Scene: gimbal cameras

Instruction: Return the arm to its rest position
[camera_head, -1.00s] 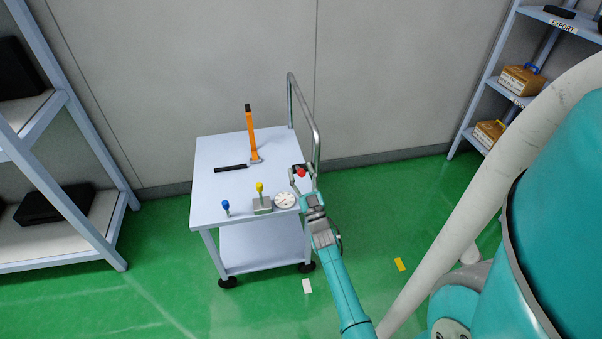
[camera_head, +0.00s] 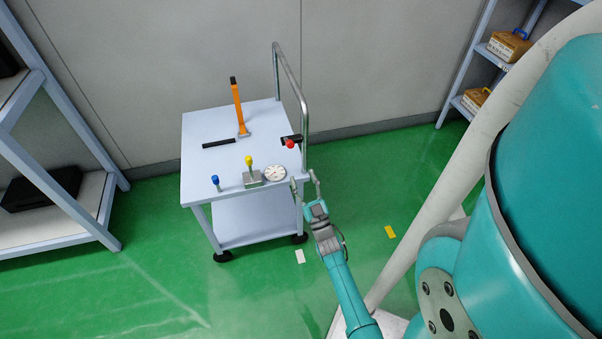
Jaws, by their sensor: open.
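My gripper (camera_head: 305,182) is open and empty at the front right corner of the white cart (camera_head: 195,165), with its two fingers apart and pointing toward the cart. My teal arm reaches up to it from the bottom of the picture. A red-topped item with a black part (camera_head: 290,143) lies on the cart top near the handle, just beyond the fingers and apart from them.
The cart also holds an orange-handled hammer (camera_head: 238,108), a black bar (camera_head: 218,143), a blue-topped item (camera_head: 215,182), a yellow-topped item on a block (camera_head: 251,175) and a round dial (camera_head: 275,173). Its metal handle (camera_head: 292,80) rises at right. Shelves stand left (camera_head: 85,225) and right (camera_head: 460,75).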

